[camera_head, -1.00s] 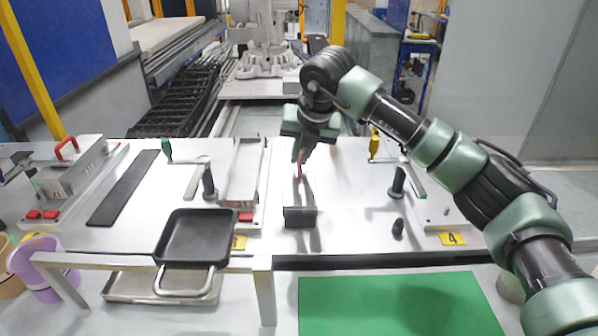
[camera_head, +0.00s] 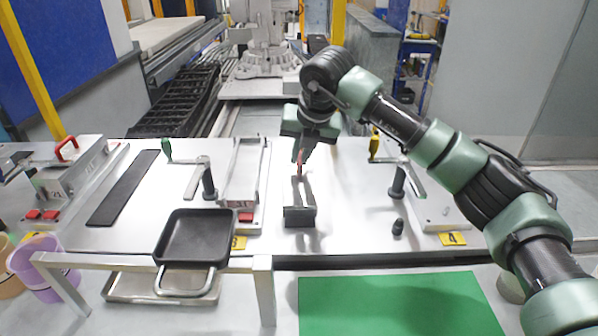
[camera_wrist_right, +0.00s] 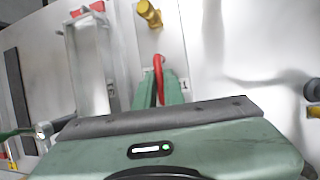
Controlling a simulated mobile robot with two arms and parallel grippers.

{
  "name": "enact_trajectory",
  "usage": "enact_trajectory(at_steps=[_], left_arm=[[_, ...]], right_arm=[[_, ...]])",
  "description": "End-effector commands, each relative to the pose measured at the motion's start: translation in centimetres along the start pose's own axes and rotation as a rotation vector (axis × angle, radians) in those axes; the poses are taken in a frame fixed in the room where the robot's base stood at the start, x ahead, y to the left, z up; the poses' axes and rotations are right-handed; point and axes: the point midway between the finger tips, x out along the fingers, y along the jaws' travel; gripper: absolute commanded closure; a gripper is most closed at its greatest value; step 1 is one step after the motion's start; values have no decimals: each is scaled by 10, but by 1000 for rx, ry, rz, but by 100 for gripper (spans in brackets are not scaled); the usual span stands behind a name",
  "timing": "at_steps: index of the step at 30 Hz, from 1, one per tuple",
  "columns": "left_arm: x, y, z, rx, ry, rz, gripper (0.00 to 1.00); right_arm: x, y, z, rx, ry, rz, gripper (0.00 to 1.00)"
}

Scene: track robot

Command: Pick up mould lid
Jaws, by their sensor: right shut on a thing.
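My right gripper (camera_head: 300,160) points down over the middle of the white table. It is shut on a red handle (camera_head: 299,168), taken to be that of the mould lid. In the right wrist view the handle (camera_wrist_right: 158,72) shows as a red loop at the two green fingertips (camera_wrist_right: 158,92). The lid's body is mostly hidden below the gripper, and I cannot tell if it touches the table. An open metal mould channel (camera_head: 244,172) lies left of the gripper. My left gripper is not in view.
A dark block (camera_head: 300,217) stands in front of the gripper. Toggle clamps stand at left (camera_head: 209,180) and right (camera_head: 398,182). A black pan (camera_head: 196,238) rests at the front left. Another mould with a red handle (camera_head: 66,148) is at far left. A green mat (camera_head: 400,305) lies in front.

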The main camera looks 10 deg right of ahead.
Motion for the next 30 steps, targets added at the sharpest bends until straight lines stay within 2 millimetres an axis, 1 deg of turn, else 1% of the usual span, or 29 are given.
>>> enact_trajectory(at_steps=[11,14,17,20,23,30], left_arm=[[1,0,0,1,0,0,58],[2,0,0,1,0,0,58],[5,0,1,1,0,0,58],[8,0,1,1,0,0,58],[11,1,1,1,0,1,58],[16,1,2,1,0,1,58]], right_arm=[[-4,1,3,1,-5,3,100],[-10,3,5,0,-6,4,100],[-21,6,10,1,-7,5,100],[-36,9,16,0,-8,6,100],[-56,13,24,0,-10,6,100],[-110,25,46,1,-7,5,100]])
